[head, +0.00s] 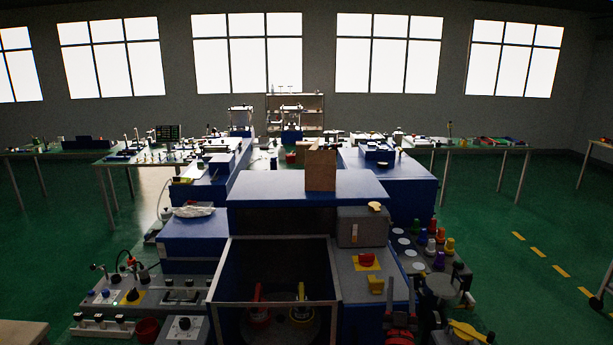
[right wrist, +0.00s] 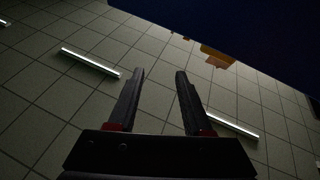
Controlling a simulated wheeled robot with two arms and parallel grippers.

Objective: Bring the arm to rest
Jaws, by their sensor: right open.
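My right gripper (head: 401,298) is at the lower right of the head view, in front of the blue press bench and beside its right-hand control panel. Its two dark fingers with red bases point upward. In the right wrist view the fingers (right wrist: 158,92) stand apart, with nothing between them. Behind them is a tiled ceiling with strip lights. My left gripper is not in view.
The blue press housing (head: 300,187) has an open bay with red and yellow parts inside. A red button (head: 366,259) sits right of the bay. Several coloured pegs stand farther right. A dark blue surface (right wrist: 240,25) overhangs the wrist view.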

